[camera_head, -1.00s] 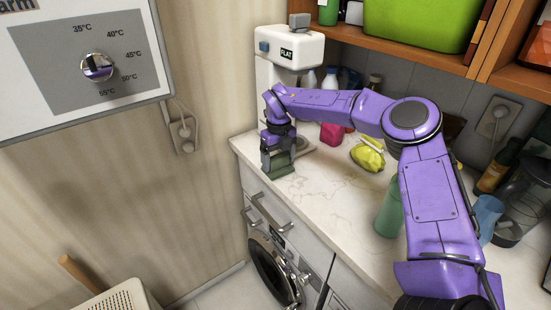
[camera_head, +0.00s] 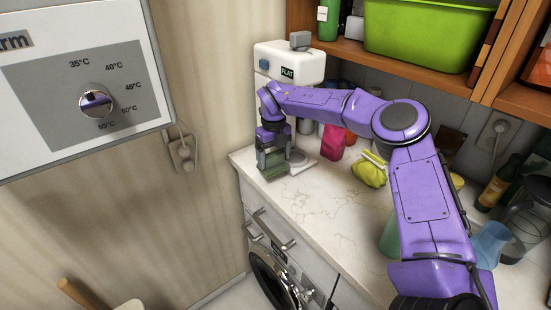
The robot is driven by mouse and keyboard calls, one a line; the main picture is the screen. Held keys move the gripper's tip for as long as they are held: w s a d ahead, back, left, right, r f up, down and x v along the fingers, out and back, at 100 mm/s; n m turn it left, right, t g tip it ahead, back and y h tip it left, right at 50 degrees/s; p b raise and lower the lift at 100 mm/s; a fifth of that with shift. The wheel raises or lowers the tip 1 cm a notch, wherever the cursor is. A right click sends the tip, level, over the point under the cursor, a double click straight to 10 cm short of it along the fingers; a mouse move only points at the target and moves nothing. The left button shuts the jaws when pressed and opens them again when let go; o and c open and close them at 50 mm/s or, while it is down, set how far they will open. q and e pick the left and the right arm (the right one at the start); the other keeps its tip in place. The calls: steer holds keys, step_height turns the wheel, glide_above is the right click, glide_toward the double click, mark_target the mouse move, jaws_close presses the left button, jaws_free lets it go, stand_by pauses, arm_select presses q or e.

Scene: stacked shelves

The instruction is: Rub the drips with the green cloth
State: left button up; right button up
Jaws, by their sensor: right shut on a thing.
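My right gripper (camera_head: 271,158) is at the left end of the white counter (camera_head: 316,205), in front of the white machine labelled FLAT (camera_head: 283,64). It is shut on a small dull-green piece (camera_head: 272,164), which seems to be the green cloth. The fingers hide part of it, and I cannot tell if it touches the counter. I cannot make out drips; the counter there shows only pale marbling. My left gripper is not in view.
A yellow crumpled item (camera_head: 368,173) and a pink container (camera_head: 332,142) stand on the counter right of the gripper. A blue cup (camera_head: 490,243) is at the right. A shelf with a green bin (camera_head: 425,32) hangs above. The counter's front middle is clear.

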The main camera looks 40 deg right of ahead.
steer(key=shift+w+a+r+p, duration=0.15)
steer(key=shift+r+p, duration=0.15)
steer(key=shift+r, duration=0.15)
steer(key=shift+w+r+p, duration=0.15)
steer(key=shift+r+p, duration=0.1)
steer(key=shift+r, duration=0.2)
steer(key=shift+r+p, duration=0.55)
steer(key=shift+r, duration=0.15)
steer(key=shift+s+d+r, duration=0.2)
steer(key=shift+r, duration=0.1)
steer(key=shift+a, duration=0.1)
steer(key=shift+w+f, duration=0.1)
steer(key=shift+w, duration=0.05)
